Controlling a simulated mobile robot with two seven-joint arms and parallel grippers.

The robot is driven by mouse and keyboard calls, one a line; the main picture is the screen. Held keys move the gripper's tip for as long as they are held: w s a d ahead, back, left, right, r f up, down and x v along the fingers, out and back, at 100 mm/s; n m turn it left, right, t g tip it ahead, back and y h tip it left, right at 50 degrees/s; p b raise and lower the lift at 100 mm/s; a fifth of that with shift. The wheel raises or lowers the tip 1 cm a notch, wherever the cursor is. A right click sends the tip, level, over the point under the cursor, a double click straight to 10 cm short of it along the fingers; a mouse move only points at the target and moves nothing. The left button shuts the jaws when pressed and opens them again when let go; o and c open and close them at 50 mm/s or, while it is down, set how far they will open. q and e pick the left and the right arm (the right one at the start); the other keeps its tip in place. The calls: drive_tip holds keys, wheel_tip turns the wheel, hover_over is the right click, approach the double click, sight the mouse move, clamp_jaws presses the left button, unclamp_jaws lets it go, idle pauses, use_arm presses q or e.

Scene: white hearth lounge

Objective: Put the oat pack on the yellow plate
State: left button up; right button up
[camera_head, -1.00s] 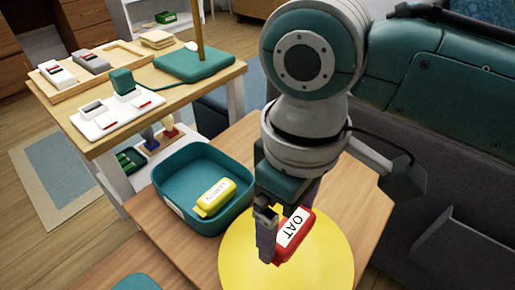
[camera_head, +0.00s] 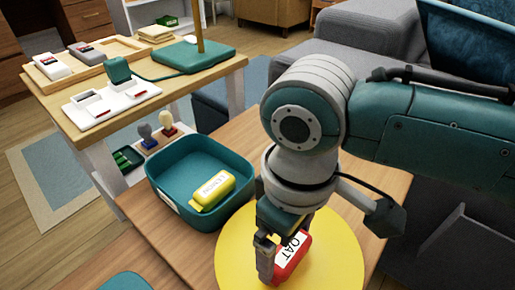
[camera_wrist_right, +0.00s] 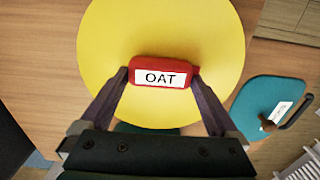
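The oat pack (camera_head: 292,262) is red with a white label reading OAT. It also shows in the right wrist view (camera_wrist_right: 160,72), between the two fingers. My right gripper (camera_wrist_right: 160,78) is shut on the pack, one finger against each end. In the head view my right gripper (camera_head: 268,258) points down over the yellow plate (camera_head: 335,245), which is round and flat on the wooden table. The plate fills much of the right wrist view (camera_wrist_right: 160,25). The pack is over the plate, at or just above its surface; I cannot tell if it touches. My left gripper is not in view.
A teal bin (camera_head: 160,195) holding a yellow pack (camera_head: 214,192) stands left of the plate. A wooden side table (camera_head: 150,95) with a tray, white packs and a lamp base is behind it. A grey sofa (camera_head: 360,30) stands behind my right arm.

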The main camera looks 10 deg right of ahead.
drive_tip(key=shift+r, duration=0.35)
wheel_tip(320, 180, up, 12)
drive_tip(key=p, duration=0.6)
drive_tip(key=s+a+f+m+t+y, duration=0.1)
drive_tip(key=s+a+y, duration=0.2)
drive_tip(key=s+a, duration=0.15)
drive_tip(key=s+d+m+t+h, duration=0.1)
drive_tip(key=s+d, duration=0.1)
drive_tip(key=d, duration=0.2)
drive_tip(key=s+d+m+h, duration=0.1)
drive_tip(key=s+d+m, duration=0.1)
drive_tip(key=d, duration=0.3)
drive_tip(key=s+d+m+t, duration=0.1)
drive_tip(key=s+d, duration=0.3)
drive_tip(key=d, duration=0.1)
drive_tip(key=shift+s+r+m+t+h, duration=0.15)
drive_tip(key=shift+r+m+t+h, duration=0.15)
drive_tip(key=shift+r+h, duration=0.1)
